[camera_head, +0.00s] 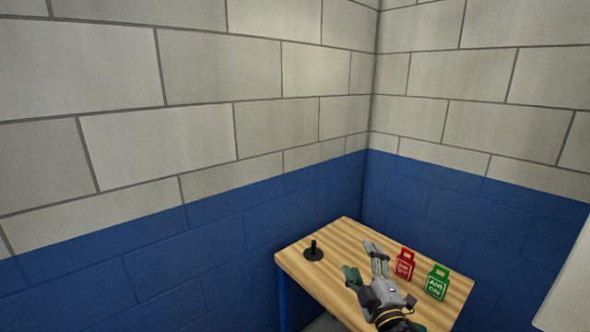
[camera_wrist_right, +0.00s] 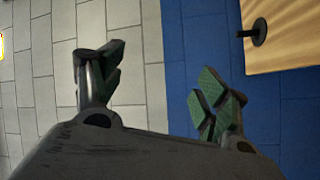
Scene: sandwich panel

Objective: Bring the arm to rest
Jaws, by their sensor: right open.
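My right gripper (camera_head: 366,262) is over the wooden table, with its fingers spread and nothing between them. In the right wrist view the same gripper (camera_wrist_right: 160,92) shows its green-padded fingers wide apart, with only wall behind the gap. My left gripper is not in view.
The wooden table (camera_head: 330,250) stands in the corner of a blue and grey block wall (camera_head: 200,140). A black peg on a round base (camera_head: 314,252) stands at its left. A red tag (camera_head: 404,264) and a green tag (camera_head: 437,282) stand right of my gripper.

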